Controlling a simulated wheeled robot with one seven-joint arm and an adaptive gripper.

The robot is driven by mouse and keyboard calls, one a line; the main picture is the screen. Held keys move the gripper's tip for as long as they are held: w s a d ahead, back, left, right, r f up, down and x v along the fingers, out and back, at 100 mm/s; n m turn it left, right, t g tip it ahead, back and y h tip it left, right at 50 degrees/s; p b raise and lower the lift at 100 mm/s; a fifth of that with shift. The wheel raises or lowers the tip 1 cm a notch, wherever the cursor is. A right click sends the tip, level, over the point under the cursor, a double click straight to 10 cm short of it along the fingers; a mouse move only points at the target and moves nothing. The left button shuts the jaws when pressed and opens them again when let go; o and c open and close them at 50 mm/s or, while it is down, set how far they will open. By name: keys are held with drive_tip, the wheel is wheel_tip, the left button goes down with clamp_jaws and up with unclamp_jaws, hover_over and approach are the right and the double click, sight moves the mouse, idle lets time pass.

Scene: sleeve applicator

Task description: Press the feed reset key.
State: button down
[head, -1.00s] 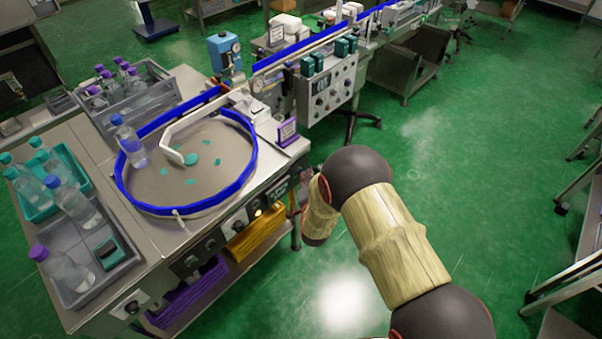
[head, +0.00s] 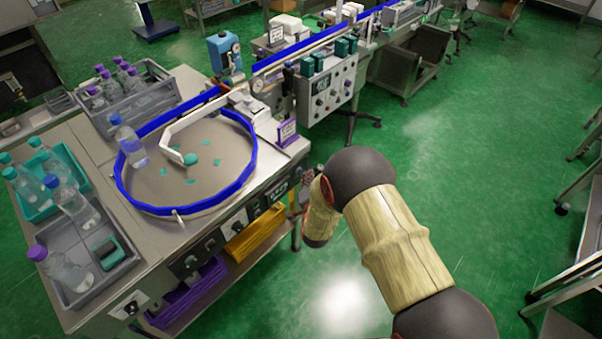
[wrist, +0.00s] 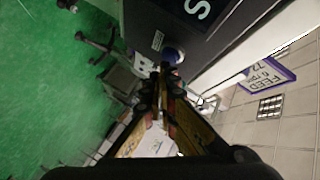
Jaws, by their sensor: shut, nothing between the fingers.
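In the wrist view, a round blue key (wrist: 173,55) sits on the dark front panel (wrist: 140,18), beside a small pale label (wrist: 157,40). The label's text is too small to read, so I cannot tell for sure that this is the feed reset key. My gripper (wrist: 164,74) is shut and empty, with its fingertips right at the key's lower edge in the picture. I cannot tell whether they touch it. In the head view, my arm's end is at the right end of the feeder's front panel (head: 192,262), and the key is not distinguishable there.
The round feeder bowl (head: 253,165) with its blue rim stands on the bench. A purple feed sign (head: 287,132) stands near its corner; it also shows in the wrist view (wrist: 268,75). Open green floor (head: 480,200) lies to the right.

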drive_tip(key=shift+s+d, duration=0.25)
drive_tip(key=shift+d, duration=0.05)
drive_tip(key=shift+s+d, duration=0.8)
drive_tip(key=shift+d, duration=0.2)
drive_tip(key=shift+s+d, duration=0.75)
drive_tip(key=shift+d, duration=0.25)
